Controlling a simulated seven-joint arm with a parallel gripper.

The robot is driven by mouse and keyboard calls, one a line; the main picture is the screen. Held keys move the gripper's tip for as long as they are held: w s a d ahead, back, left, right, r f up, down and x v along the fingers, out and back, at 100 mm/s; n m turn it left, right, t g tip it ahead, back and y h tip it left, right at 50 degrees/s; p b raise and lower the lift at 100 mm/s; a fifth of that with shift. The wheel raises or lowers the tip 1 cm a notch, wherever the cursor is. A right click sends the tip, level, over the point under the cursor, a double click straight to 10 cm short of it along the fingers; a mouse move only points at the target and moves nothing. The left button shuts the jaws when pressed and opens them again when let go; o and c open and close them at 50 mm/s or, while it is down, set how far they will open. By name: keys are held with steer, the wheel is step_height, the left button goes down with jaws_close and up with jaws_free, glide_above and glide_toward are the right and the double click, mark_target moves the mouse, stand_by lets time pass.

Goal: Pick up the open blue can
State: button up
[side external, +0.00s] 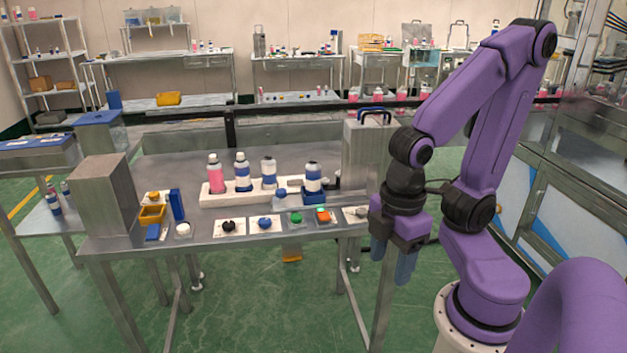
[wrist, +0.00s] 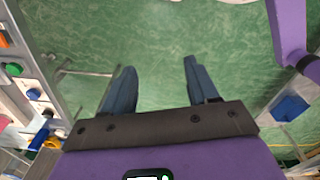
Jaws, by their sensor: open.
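Blue-and-white containers stand on the white rack: one at left (side external: 242,172), one in the middle (side external: 269,173) and one at right (side external: 313,178). A small blue piece (side external: 281,194) sits in front of the rack. I cannot tell which of these is the open blue can; their tops are too small to read. My gripper (side external: 392,260) is open and empty, pointing down off the table's right front side, well apart from the containers. In the wrist view its two blue fingers (wrist: 158,70) are spread over green floor.
A pink bottle (side external: 216,174) stands on the white rack (side external: 228,197). A metal box (side external: 368,152) stands at right, a metal block (side external: 104,194) at left. The table (wrist: 62,118) edges the wrist view.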

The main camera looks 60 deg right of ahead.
steer(key=o, duration=0.3)
steer(key=shift+o, duration=0.2)
